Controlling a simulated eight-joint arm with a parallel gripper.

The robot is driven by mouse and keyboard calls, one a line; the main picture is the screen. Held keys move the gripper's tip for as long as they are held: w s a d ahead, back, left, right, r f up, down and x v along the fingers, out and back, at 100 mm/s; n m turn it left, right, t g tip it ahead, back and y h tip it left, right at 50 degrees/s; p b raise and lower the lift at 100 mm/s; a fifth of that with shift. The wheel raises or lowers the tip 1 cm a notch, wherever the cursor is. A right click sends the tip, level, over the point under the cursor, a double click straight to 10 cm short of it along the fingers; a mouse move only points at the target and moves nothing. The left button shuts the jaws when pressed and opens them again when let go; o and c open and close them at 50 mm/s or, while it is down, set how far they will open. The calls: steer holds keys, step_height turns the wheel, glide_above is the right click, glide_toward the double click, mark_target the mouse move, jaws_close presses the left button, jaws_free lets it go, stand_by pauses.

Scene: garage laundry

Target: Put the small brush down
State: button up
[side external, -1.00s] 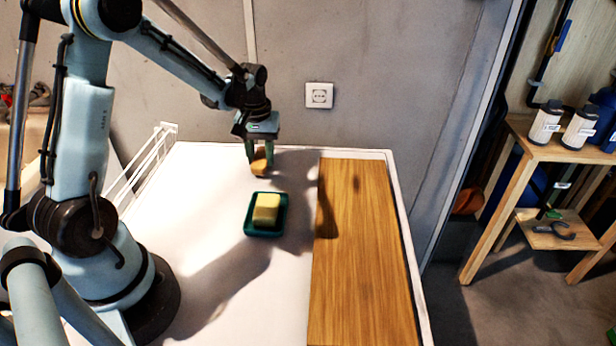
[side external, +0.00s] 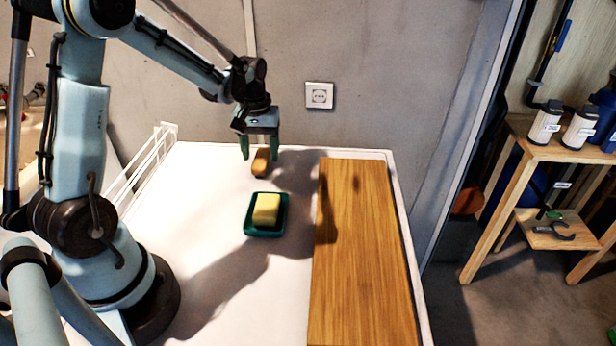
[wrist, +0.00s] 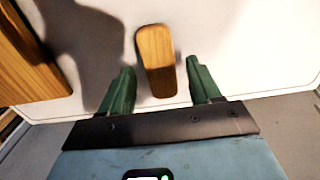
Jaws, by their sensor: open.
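The small brush (side external: 261,163) has a light brown wooden back. It rests on the white table top near the back edge, behind the green soap dish. In the wrist view the brush (wrist: 156,60) lies lengthwise between the two fingers, with a gap on each side. My gripper (side external: 260,152) is open, with its green fingertips just above and either side of the brush. It also shows in the wrist view (wrist: 158,80), holding nothing. The brush's underside is hidden.
A dark green dish (side external: 250,232) with a yellow block (side external: 267,210) stands in front of the brush. A wooden board (side external: 365,250) covers the table's right side. A white wire rack (side external: 140,165) stands at the left edge. The wall is close behind.

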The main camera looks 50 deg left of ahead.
mark_target(261, 158)
step_height(261, 158, up, 10)
steer(key=s+d+m+t, duration=0.3)
steer(key=s+d+m, duration=0.1)
steer(key=d, duration=0.4)
steer(key=s+d+r+m+t, duration=0.1)
steer(key=s+d+m+t, duration=0.3)
steer(key=d, duration=0.4)
steer(key=shift+s+d+m, duration=0.15)
steer(key=shift+s+m, duration=0.1)
steer(key=shift+m, duration=0.25)
steer(key=shift+r, duration=0.1)
steer(key=shift+o, duration=0.5)
